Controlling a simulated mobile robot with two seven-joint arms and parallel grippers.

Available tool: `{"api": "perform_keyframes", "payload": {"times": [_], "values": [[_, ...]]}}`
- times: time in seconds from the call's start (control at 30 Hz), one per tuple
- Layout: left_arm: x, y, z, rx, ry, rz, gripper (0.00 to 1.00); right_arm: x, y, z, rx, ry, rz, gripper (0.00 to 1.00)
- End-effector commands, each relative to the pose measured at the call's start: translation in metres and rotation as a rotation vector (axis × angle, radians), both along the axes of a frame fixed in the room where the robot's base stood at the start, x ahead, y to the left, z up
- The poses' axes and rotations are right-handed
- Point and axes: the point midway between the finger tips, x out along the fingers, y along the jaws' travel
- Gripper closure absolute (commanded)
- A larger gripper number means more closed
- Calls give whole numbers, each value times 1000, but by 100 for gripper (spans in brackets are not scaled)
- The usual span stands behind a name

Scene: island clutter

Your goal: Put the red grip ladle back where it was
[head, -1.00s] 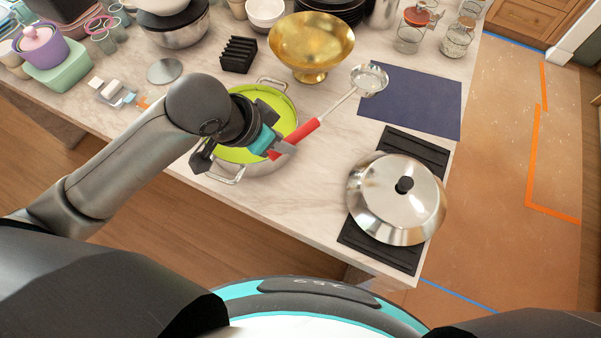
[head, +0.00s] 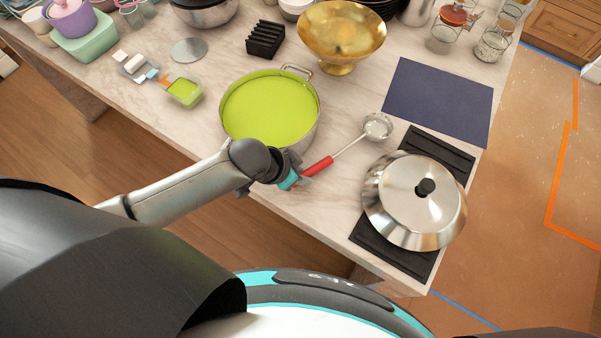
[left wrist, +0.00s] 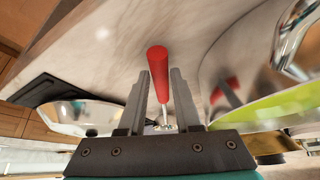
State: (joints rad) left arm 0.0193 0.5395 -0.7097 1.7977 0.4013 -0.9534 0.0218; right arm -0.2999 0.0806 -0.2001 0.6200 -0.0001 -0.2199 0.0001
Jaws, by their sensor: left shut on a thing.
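The red grip ladle (head: 318,167) has a red handle and a round steel bowl. It lies aslant in the head view, between the pot and the steel lid, low over the front of the counter. I cannot tell whether it touches the counter. My left gripper (head: 301,180) is shut on the red handle near its end. In the left wrist view the red handle (left wrist: 157,60) shows between the fingers of my left gripper (left wrist: 160,74). My right gripper is not in view.
A pot of bright green contents (head: 270,108) stands just behind my left gripper. A domed steel lid (head: 400,205) sits on a black rack to the right. A dark blue mat (head: 440,100) lies behind the ladle, with a gold bowl (head: 341,30) farther back.

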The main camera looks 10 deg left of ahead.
Motion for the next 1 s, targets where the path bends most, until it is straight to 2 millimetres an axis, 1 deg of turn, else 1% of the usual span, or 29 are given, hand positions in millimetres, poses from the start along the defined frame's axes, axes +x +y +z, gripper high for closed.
{"api": "perform_keyframes", "payload": {"times": [0.07,0.3,0.43,0.47,0.6,0.7,1.0], "values": [[0,0,-5,-1,-1,0,100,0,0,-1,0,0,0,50],[1,0,-4,-1,-2,0,100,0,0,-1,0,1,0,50],[1,0,-8,-1,-2,0,100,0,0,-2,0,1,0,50],[0,0,-8,0,-1,0,64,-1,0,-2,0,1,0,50],[0,0,-7,0,-1,0,48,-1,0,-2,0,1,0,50],[0,0,-7,0,-1,0,38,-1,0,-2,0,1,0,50],[0,0,-4,0,-1,0,38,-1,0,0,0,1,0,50]]}}
